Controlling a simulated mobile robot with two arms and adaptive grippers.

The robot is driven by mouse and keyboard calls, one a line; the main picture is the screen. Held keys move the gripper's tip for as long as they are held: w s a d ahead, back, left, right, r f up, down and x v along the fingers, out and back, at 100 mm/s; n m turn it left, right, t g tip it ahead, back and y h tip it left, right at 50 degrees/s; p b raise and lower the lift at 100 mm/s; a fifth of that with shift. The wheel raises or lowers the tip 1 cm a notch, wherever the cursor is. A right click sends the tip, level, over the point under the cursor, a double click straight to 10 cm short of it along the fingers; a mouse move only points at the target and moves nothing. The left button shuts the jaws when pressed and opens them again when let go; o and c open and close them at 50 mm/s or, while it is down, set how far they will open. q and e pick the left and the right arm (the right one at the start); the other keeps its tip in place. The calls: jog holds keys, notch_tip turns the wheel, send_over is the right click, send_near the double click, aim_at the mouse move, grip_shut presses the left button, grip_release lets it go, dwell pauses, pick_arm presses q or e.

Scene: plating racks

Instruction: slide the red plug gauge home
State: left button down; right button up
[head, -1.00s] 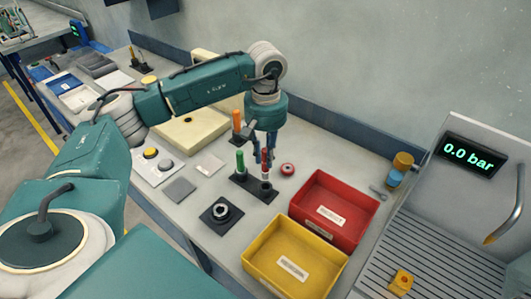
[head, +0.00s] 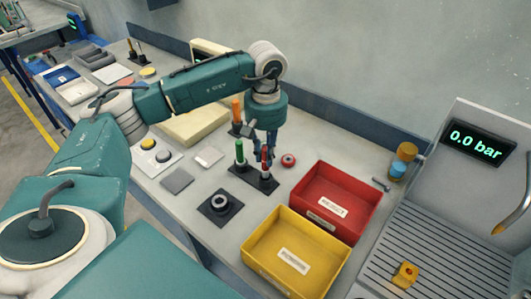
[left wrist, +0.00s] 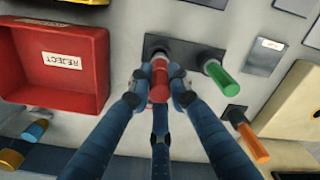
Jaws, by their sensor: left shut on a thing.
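A green-handled gauge (head: 240,152) stands in the stand's other place. My right gripper is not in view.
An orange-handled gauge (head: 236,108) stands behind. A red reject tray (head: 372,190) and a yellow tray (head: 247,262) lie right and in front. A red round piece (head: 288,160) and a black square base with a ring (head: 220,204) are close by.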

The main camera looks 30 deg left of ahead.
pick_arm(q)
jog(key=shift+f+b, duration=0.7)
jog(key=shift+f, duration=0.1)
jog(key=shift+f+b, duration=0.9)
jog(key=shift+f, duration=0.1)
dwell(0.5)
jog(key=c, duration=1.5)
grip_release()
jog(key=shift+c, duration=0.2)
jog(key=shift+r, duration=0.2)
notch_tip(320, 180, up, 12)
jog(key=shift+f, duration=0.2)
